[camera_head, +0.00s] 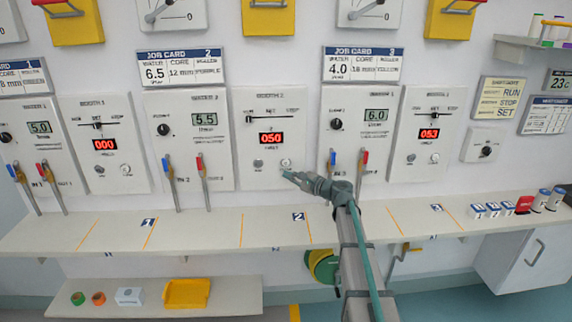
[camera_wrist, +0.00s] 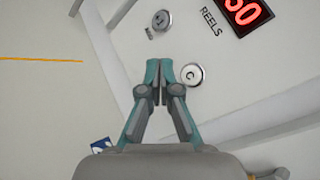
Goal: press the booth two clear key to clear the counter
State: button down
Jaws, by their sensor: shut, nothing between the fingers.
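The booth two panel (camera_head: 270,180) is white, with a red counter display (camera_head: 271,139) reading 050. In the wrist view, the end of that display (camera_wrist: 243,12) is at the top right. The clear key (camera_wrist: 192,75), a round silver button marked C, is just right of my fingertips. In the head view, the clear key (camera_head: 286,162) is just above my gripper (camera_head: 289,175). My gripper (camera_wrist: 163,72) is shut and empty, its tips pointing at the panel. I cannot tell whether the tips touch the panel.
A second round key (camera_head: 258,163) sits left of the clear key; it also shows in the wrist view (camera_wrist: 161,20). Levers with red and blue handles (camera_head: 201,165) stand left of the panel. A white shelf (camera_head: 265,230) runs below it.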

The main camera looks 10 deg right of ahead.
jog(key=shift+w+d, duration=0.15)
jog(key=shift+w, duration=1.3)
jog(key=shift+w+d, duration=0.1)
jog(key=shift+w, duration=1.3)
jog(key=shift+w, duration=0.1)
jog(key=shift+w, duration=0.35)
jog(key=shift+w+d+b, duration=0.1)
jog(key=shift+w+b, duration=0.25)
jog(key=shift+w, duration=0.05)
jog(key=shift+s, duration=0.85)
jog(key=shift+s, duration=0.1)
jog(key=s, duration=0.3)
jog(key=s+b, duration=0.1)
jog(key=shift+s+a, duration=0.35)
jog(key=shift+s, duration=0.05)
